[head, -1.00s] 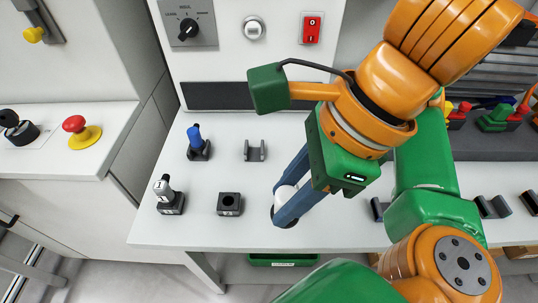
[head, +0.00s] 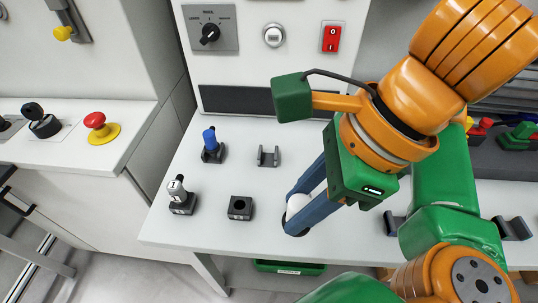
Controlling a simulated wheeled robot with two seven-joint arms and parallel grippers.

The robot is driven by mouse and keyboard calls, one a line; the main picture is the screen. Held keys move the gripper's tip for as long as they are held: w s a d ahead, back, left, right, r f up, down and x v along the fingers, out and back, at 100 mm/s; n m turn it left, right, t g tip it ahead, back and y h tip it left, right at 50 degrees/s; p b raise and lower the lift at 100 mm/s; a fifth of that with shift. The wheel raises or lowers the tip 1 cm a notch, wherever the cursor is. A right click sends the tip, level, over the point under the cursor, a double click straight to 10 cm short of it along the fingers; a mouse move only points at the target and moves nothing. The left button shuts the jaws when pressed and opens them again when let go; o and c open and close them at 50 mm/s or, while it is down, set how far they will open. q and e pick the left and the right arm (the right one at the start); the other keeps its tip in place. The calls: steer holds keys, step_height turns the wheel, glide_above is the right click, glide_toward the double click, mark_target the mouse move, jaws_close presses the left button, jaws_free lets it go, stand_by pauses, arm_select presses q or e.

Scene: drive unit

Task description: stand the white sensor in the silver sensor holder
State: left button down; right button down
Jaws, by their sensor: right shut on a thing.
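My right gripper (head: 294,216) is low over the front middle of the white bench. Its blue fingers are shut on a rounded white thing (head: 297,203), seemingly the white sensor, mostly hidden between them. I cannot tell whether it touches the bench. An empty dark square block (head: 240,208) with a round hole stands to the left of this gripper. A small grey U-shaped cradle (head: 268,158) stands behind it. I cannot tell which thing is the silver sensor holder. My left gripper is not in view.
A grey-and-white piece (head: 177,188) stands in a dark block at the left. A blue-topped piece (head: 209,138) stands in another behind it. Grey cradles (head: 513,228) are at the right, near my arm. The bench top (head: 225,178) between the left pieces is clear.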

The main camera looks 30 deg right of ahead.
steer(key=w+d+p, duration=0.4)
steer(key=w+p, duration=0.1)
steer(key=w, duration=0.6)
steer(key=w+d+p, duration=0.4)
steer(key=w+p, duration=0.1)
steer(key=w, duration=0.7)
steer(key=shift+w+d, duration=0.2)
steer(key=shift+d, duration=0.1)
step_height(320, 180, down, 6)
steer(key=b, duration=0.4)
steer(key=shift+f, duration=0.15)
